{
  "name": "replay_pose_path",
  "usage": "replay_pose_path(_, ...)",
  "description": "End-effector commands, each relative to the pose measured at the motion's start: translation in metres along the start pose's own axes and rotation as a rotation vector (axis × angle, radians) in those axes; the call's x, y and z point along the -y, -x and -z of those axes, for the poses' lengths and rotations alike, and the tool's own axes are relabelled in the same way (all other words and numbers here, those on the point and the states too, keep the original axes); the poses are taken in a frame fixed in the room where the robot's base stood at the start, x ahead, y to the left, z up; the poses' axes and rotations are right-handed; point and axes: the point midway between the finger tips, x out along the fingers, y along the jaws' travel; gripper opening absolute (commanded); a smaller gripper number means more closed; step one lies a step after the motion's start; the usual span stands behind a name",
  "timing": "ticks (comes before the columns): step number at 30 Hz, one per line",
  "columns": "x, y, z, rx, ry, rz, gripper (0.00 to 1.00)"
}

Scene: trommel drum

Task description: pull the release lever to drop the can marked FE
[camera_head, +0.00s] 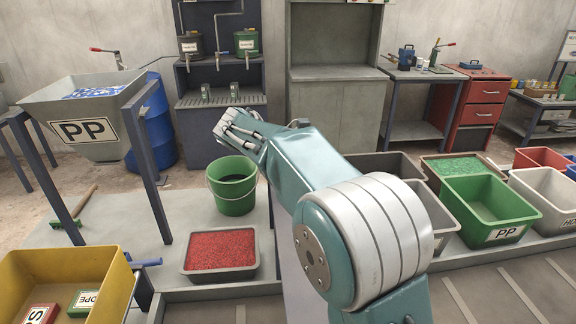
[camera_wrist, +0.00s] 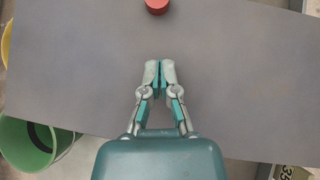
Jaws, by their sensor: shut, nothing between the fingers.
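My gripper (camera_head: 224,128) is shut and empty at the end of my raised arm in the head view. Its closed fingertips also show at the middle of the wrist view (camera_wrist: 160,68). A round red piece (camera_wrist: 157,6) is cut off by the top edge of the wrist view, ahead of the fingertips and apart from them. It lies over or on a flat grey surface (camera_wrist: 80,60); I cannot tell whether it belongs to the release lever. No can marked FE is readable in either view, and I cannot identify the release lever.
A green bucket (camera_head: 232,196) and a tray of red granules (camera_head: 220,262) stand below my arm. A PP hopper (camera_head: 90,110) and a yellow bin (camera_head: 95,268) are at left. Several bins, including a green PP one (camera_head: 488,210), are at right. A rack (camera_head: 222,98) stands behind.

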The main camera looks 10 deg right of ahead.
Motion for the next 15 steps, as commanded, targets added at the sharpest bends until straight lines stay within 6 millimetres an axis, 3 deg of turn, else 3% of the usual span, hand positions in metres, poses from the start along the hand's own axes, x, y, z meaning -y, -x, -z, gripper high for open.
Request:
replay_pose_path(6, 0.000, -0.029, -0.019, -0.001, -0.002, 0.003, 0.00)
replay_pose_path(15, 0.001, -0.040, -0.030, -0.003, -0.001, 0.002, 0.00)
